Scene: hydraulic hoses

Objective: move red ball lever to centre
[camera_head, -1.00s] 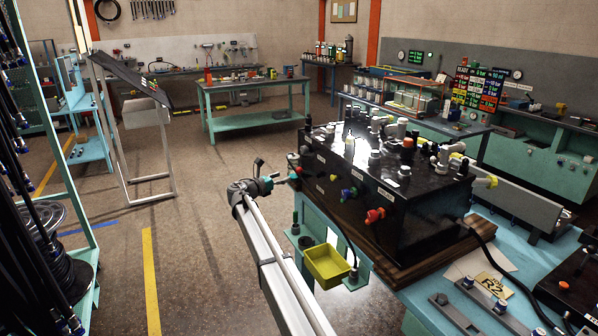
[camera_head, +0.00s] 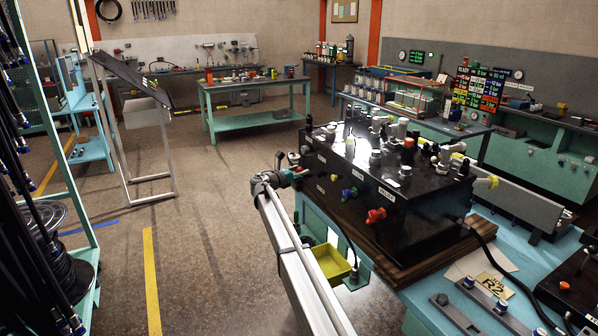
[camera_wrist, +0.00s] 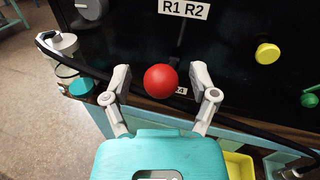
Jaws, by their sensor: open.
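The red ball lever (camera_wrist: 161,81) shows in the wrist view as a round red knob in front of the black box. It sits between the two fingers of my gripper (camera_wrist: 160,84), which is open, with a gap on each side of the ball. In the head view my gripper (camera_head: 292,172) is at the left face of the black hydraulic box (camera_head: 430,225). There the red ball is hard to make out. An "R1 R2" label (camera_wrist: 184,9) is on the box above the ball.
A black hose (camera_wrist: 95,72) runs across the box behind my fingers. Yellow (camera_wrist: 267,53) and green (camera_wrist: 309,100) knobs are to the right. A yellow bin (camera_head: 333,262) hangs below the box.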

